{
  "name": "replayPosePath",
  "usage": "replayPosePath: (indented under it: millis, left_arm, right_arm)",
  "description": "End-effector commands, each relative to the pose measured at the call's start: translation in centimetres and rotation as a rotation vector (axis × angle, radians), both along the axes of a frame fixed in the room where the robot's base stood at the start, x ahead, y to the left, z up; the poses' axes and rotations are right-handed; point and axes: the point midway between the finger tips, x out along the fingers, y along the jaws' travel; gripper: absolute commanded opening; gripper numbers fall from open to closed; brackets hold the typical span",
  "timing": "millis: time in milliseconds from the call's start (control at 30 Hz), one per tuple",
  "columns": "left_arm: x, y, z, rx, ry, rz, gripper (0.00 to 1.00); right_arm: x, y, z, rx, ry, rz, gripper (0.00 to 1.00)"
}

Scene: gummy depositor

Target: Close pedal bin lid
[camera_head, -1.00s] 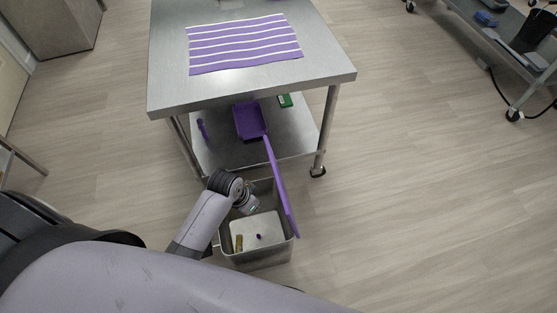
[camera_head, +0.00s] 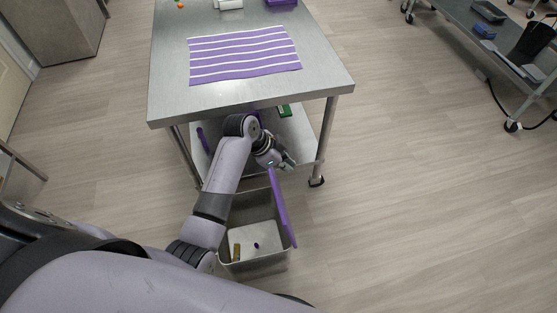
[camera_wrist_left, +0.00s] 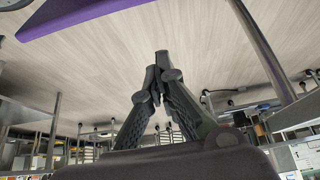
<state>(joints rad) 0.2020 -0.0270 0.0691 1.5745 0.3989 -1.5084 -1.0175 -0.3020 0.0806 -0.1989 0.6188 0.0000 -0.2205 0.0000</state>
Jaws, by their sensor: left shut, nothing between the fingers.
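The pedal bin (camera_head: 284,258) is a grey metal box on the floor in front of the steel table. Its purple lid (camera_head: 281,205) stands open, raised steeply along the bin's right side. My left gripper (camera_head: 288,165) is just beyond the lid's far end, by the table's lower shelf; I cannot tell whether it touches the lid. In the left wrist view the gripper's fingers (camera_wrist_left: 160,62) are shut together and empty. A purple panel, seemingly the lid, crosses that view's top left (camera_wrist_left: 85,14). My right gripper is not in view.
The steel table (camera_head: 170,95) carries a purple striped mat (camera_head: 245,55). Its lower shelf (camera_head: 297,135) holds a green item (camera_head: 284,111) and a purple item (camera_head: 202,140). A yellowish item (camera_head: 237,252) lies inside the bin. The floor right of the bin is clear.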

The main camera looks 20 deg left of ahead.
Motion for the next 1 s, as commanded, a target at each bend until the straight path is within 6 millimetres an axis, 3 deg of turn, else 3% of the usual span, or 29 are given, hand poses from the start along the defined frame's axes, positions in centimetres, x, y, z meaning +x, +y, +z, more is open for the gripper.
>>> replayPosePath:
  millis: [200, 300, 500, 1000]
  left_arm:
    - [1.2, -1.9, -3.9, -0.002, 0.002, 0.001, 0.00]
    - [0.0, 0.0, -3.8, 0.002, 0.001, 0.004, 0.00]
    - [-1.0, 1.4, -4.2, 0.001, 0.000, 0.004, 0.00]
    - [-1.2, 1.8, -4.4, -0.003, -0.003, 0.003, 0.00]
  right_arm:
    - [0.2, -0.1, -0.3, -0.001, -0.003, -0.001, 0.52]
    - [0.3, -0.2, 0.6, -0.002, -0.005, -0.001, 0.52]
    - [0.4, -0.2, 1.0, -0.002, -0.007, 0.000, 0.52]
    - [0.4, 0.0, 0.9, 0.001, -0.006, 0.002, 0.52]
